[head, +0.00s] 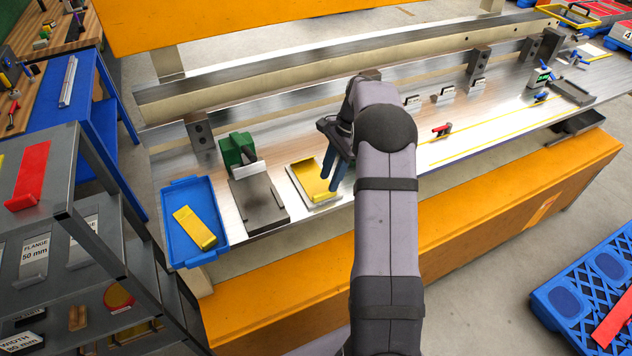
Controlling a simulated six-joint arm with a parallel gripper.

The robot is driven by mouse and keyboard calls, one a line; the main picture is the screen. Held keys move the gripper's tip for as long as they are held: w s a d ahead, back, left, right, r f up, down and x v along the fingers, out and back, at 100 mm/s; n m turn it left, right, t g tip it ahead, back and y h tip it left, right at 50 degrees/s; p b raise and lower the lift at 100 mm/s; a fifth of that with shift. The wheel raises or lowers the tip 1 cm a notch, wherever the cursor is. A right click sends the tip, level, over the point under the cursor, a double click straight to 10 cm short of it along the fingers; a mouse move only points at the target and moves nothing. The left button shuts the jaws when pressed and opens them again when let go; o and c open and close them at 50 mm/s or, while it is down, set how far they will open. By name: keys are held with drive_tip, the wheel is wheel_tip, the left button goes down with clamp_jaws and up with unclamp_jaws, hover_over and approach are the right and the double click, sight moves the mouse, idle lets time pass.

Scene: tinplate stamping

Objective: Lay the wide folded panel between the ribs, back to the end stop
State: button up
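A wide yellow folded piece (313,180), which looks like the wide panel, lies on a pale plate on the steel bench, with a raised edge along its side. A narrower yellow folded piece (195,228) lies in the blue tray (176,254). Left of the wide piece stands a grey block-like fixture (262,208) with a pale upright piece at its back. Ribs and an end stop cannot be told apart clearly. My gripper (336,176) points down at the right edge of the wide piece, its two blue fingers apart. Whether it touches the piece cannot be told.
A green machine part (236,149) stands behind the grey fixture. A dark upright block (200,135) stands at the bench's back left. A red-handled clamp (442,130) and several small blocks lie to the right. My arm covers the bench middle.

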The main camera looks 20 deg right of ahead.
sight(325, 192)
drive_tip(key=x, duration=0.1)
drive_tip(key=p+x, duration=0.1)
drive_tip(key=x, duration=0.1)
drive_tip(key=shift+s+a+r+p, duration=0.15)
drive_tip(key=shift+s+p, duration=0.1)
drive_tip(key=shift+p, duration=0.15)
drive_tip(key=shift+x, duration=0.75)
drive_tip(key=shift+c, duration=0.3)
clamp_jaws()
